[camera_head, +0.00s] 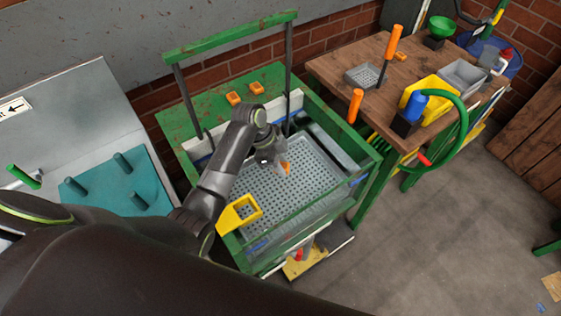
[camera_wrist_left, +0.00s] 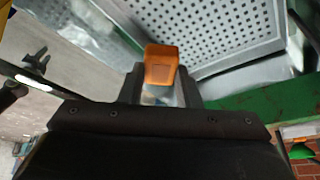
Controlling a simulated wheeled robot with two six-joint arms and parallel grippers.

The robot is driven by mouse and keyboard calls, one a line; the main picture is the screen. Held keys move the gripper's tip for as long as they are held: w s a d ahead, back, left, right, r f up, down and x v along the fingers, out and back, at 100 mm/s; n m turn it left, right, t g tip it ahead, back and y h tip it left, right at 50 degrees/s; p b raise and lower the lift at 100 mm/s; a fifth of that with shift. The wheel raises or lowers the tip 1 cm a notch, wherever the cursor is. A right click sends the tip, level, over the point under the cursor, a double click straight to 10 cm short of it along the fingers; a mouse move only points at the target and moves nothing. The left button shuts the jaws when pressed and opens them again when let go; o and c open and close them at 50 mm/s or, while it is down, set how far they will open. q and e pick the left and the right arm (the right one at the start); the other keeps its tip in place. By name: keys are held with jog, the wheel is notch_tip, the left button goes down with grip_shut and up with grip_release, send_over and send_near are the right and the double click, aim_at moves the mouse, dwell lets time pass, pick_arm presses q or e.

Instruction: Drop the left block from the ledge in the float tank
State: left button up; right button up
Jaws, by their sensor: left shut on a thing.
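My left gripper (camera_head: 283,165) is shut on an orange block (camera_head: 286,168) over the perforated grey floor of the green-framed tank (camera_head: 345,190). In the left wrist view the block (camera_wrist_left: 160,64) sits between the two dark fingers (camera_wrist_left: 160,90), with the perforated tray behind it. I cannot tell its exact height above the tray. Two other orange blocks, a left one (camera_head: 234,98) and a right one (camera_head: 257,88), lie on the green ledge (camera_head: 200,115) at the back of the tank. My right gripper is not in view.
A yellow bracket (camera_head: 238,213) sits at the tank's front left edge. A green hoop frame (camera_head: 230,36) rises behind the tank. A wooden table (camera_head: 345,58) with tools and bins stands at right. A teal pegged board (camera_head: 112,188) lies at left.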

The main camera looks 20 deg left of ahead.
pick_arm(q)
jog(key=o, duration=1)
jog(key=shift+p+v, duration=1.05)
jog(key=shift+v, duration=7.7)
jog(key=shift+f, duration=0.15)
